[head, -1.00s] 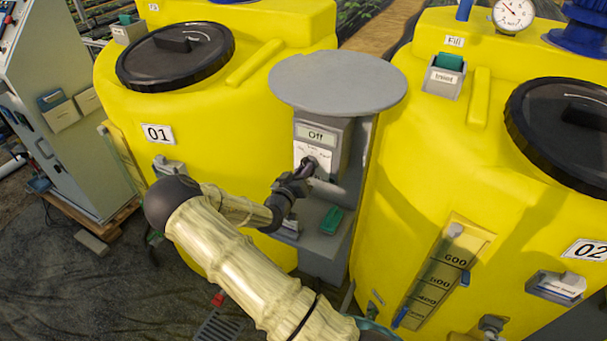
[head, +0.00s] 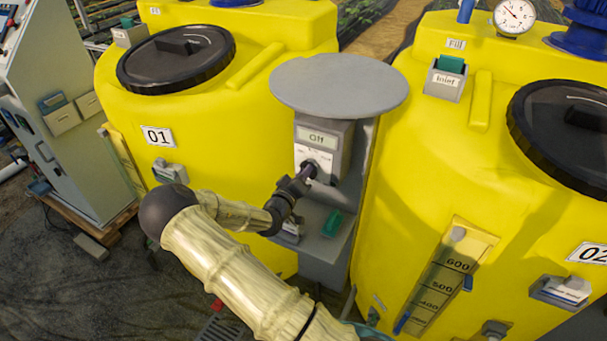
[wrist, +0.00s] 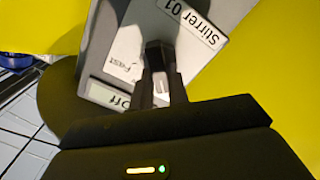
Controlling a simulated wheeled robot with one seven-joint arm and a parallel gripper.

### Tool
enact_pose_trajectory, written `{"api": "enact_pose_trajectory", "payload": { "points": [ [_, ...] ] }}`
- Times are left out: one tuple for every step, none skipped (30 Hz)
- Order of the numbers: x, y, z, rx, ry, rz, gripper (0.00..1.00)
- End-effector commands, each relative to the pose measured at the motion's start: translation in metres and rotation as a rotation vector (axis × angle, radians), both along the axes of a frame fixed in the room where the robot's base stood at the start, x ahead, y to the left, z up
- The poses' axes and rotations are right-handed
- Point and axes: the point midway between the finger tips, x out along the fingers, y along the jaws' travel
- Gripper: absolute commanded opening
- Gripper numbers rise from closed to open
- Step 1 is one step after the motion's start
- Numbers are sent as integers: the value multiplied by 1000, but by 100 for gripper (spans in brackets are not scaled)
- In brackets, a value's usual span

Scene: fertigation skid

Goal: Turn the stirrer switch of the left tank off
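The left yellow tank (head: 225,125) bears the label 01. The grey stirrer switch box (head: 335,148) stands under a round grey cover between the two tanks. Its display (head: 317,137) reads Off, clearer upside down in the wrist view (wrist: 110,93). The wrist view also shows the label Stirrer 01 (wrist: 190,23) and the word Fast on the white dial plate (wrist: 125,55). My gripper (head: 307,173) is at the dial, its fingers (wrist: 157,80) close together and apparently shut on the switch knob. The fingers hide most of the knob and its pointer.
The round grey cover (head: 338,86) overhangs the box just above my gripper. A green-topped item (head: 332,222) sits on the ledge below. The right yellow tank (head: 440,190), marked 02, stands close on the right. A grey cabinet (head: 60,120) is at far left.

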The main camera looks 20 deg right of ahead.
Motion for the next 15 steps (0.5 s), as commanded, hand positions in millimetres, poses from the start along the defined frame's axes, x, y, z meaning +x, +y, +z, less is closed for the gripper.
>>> {"api": "enact_pose_trajectory", "payload": {
  "points": [
    [1, 1, 0, -2, 0, 3, 26],
    [1, 1, 0, -1, 0, 2, 32],
    [1, 1, 0, -1, 0, 2, 38],
    [1, 1, 0, -1, 0, 2, 38],
    [0, 0, 0, -1, 0, 2, 38],
    [0, 0, 0, 0, 0, 1, 38],
    [0, 0, 0, -1, 0, 1, 38],
    [0, 0, 0, 0, -1, 1, 38],
    [0, 0, 0, 0, -1, 1, 38],
    [0, 0, 0, 1, -1, 1, 38],
    [0, 1, 0, 1, -1, 1, 38],
    [0, 1, 0, 1, -1, 1, 38],
    [-1, 2, 0, 1, -1, 0, 38],
    [-2, 2, 0, 1, -2, 0, 38],
    [-3, 4, -1, 2, -1, -1, 38]
  ]
}}
